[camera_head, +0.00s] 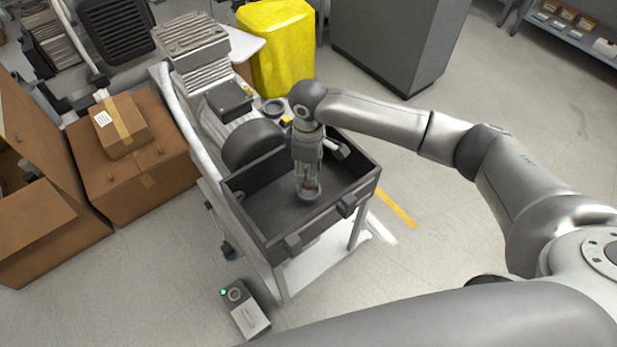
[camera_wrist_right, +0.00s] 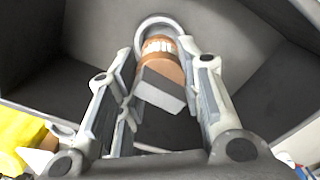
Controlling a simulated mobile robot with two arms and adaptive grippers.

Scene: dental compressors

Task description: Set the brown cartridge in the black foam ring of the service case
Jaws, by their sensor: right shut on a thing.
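The service case (camera_head: 262,222) is an open dark grey box on top of a cart. My right gripper (camera_head: 308,178) points down inside it and is shut on the brown cartridge (camera_head: 311,184). In the right wrist view the cartridge (camera_wrist_right: 172,72), brown with a white band and a grey near end, sits between the fingers (camera_wrist_right: 166,75). The foam ring (camera_head: 309,197), looking grey, lies on the case floor just under the cartridge. In the wrist view the ring (camera_wrist_right: 141,27) arches around the cartridge's far end; whether the cartridge is seated in it I cannot tell. My left gripper is not in view.
The case walls stand close around my right gripper. A compressor (camera_head: 190,42) and a dark rounded tank (camera_head: 252,143) are behind it. Cardboard boxes (camera_head: 140,150) stand at left, a yellow covered bin (camera_head: 275,50) at the back. A small grey device (camera_head: 246,311) lies on the floor.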

